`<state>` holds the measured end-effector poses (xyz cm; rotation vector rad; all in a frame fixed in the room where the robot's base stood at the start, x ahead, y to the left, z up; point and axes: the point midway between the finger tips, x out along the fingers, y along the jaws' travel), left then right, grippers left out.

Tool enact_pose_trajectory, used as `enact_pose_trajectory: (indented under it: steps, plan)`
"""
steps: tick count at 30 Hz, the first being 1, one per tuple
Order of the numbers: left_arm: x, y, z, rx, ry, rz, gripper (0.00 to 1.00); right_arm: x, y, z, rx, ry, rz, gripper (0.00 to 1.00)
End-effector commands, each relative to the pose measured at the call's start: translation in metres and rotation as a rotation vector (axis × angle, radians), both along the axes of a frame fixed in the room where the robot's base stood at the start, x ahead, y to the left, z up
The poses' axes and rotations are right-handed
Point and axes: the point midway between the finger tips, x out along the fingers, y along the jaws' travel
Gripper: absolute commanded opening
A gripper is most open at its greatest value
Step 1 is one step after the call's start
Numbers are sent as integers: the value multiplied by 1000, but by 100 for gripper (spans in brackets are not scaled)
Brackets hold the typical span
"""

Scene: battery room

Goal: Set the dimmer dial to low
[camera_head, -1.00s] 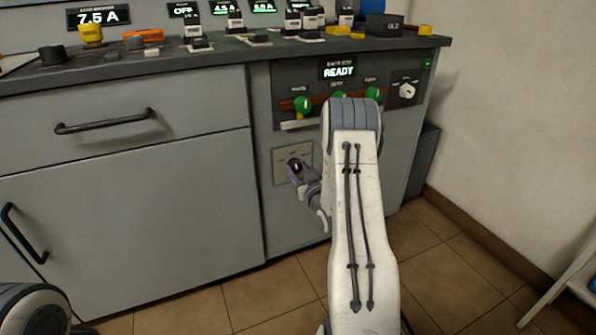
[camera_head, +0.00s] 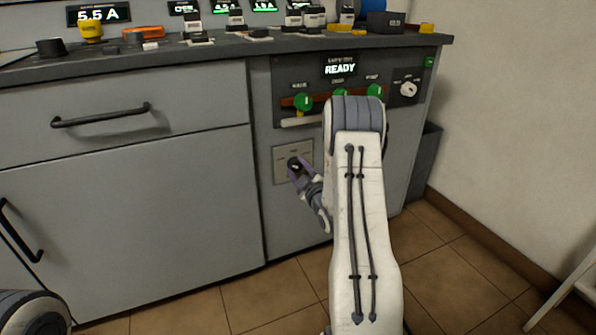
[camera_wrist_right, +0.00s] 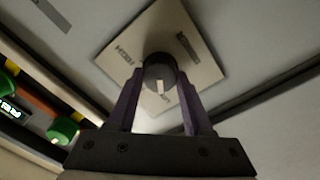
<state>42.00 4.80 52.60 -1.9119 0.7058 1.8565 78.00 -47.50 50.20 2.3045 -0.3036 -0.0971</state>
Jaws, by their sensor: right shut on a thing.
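The dimmer dial (camera_head: 294,163) is a dark round knob on a square beige plate (camera_head: 307,151) on the cabinet front. In the right wrist view the dial (camera_wrist_right: 159,71) shows a pale pointer line, and the plate (camera_wrist_right: 125,38) bears the word HIGH on its left part and another label at upper right. My right gripper (camera_head: 297,167) is at the dial. In the wrist view its two purple fingers (camera_wrist_right: 160,88) lie on either side of the dial, shut on it. My left gripper is out of view.
Above the plate is a panel with a READY display (camera_head: 340,70), green knobs (camera_head: 303,102) and a white rotary switch (camera_head: 408,89). The counter (camera_head: 230,46) carries several small devices. Tiled floor (camera_head: 240,300) lies in front; a white wall stands at right.

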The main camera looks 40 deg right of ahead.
Motion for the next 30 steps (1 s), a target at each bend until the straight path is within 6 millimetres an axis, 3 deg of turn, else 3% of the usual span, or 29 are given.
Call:
enact_pose_trajectory:
  steps: [19,20,21,30]
  plan:
    - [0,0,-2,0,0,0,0,-2,0,-2,-44,16,-2,0]
    - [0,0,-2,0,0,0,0,-2,0,-2,-44,16,-2,62]
    - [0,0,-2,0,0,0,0,-1,0,-2,-44,16,-2,78]
    - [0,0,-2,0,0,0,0,-1,0,-1,-45,14,-1,81]
